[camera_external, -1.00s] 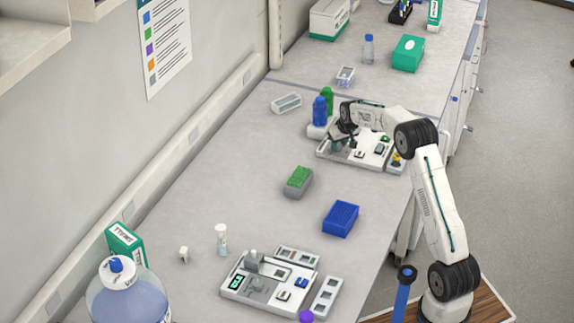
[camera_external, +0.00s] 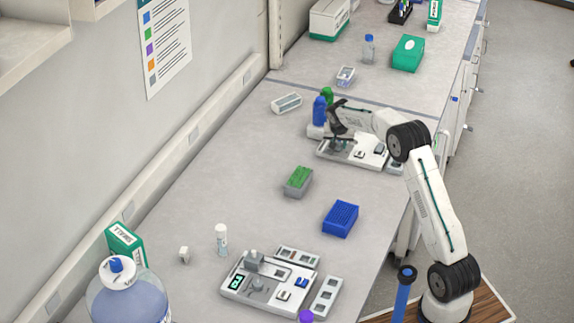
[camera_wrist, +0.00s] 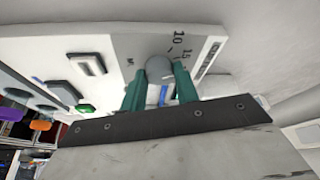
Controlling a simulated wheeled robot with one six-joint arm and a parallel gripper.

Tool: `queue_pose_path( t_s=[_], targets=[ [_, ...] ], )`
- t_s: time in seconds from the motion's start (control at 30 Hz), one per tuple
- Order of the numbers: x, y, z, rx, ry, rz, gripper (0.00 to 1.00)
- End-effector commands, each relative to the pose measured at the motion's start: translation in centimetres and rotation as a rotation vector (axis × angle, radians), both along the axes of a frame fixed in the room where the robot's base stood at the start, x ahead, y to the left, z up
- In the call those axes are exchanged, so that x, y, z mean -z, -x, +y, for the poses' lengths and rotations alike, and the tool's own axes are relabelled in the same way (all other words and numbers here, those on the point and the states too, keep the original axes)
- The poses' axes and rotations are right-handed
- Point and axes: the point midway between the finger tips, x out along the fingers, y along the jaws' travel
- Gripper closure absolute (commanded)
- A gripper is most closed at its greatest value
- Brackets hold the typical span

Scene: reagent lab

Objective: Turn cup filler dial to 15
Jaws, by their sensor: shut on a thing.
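The cup filler (camera_external: 328,154) is a white and grey panel on the far part of the bench. In the wrist view its panel (camera_wrist: 205,28) carries the printed numbers 10 and 15 above a round grey dial (camera_wrist: 158,68). My gripper (camera_wrist: 160,80) has its green fingers shut on the dial, one on each side. A blue mark (camera_wrist: 163,95) shows between the fingers, below the dial's top. I cannot tell which number the dial points at. In the external view my gripper (camera_external: 340,140) is over the panel and hides the dial.
A green-topped rack (camera_external: 298,181) and a blue box (camera_external: 340,219) lie nearer. A second similar device (camera_external: 262,292) sits at the front. The bench between is mostly clear.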

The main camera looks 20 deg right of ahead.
Motion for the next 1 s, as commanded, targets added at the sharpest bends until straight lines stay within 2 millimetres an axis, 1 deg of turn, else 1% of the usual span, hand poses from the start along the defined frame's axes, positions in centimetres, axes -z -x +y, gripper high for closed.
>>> queue_pose_path(
  t_s=[0.43,0.47,0.5,0.53,0.83,0.93,1.0],
  targets=[
    [-0.1,-0.1,0.0,0.010,0.000,-0.002,0.93],
    [-0.1,-0.1,0.0,0.010,0.000,-0.002,0.64],
    [-0.1,0.0,0.0,0.010,0.000,-0.002,0.53],
    [-0.1,0.0,0.0,0.010,0.000,-0.002,0.48],
    [-0.2,0.0,0.1,0.009,0.000,-0.001,0.48],
    [-1.2,0.3,0.2,0.010,0.000,-0.002,0.48],
    [-2.2,0.7,0.4,0.009,0.000,-0.003,0.48]
  ],
)
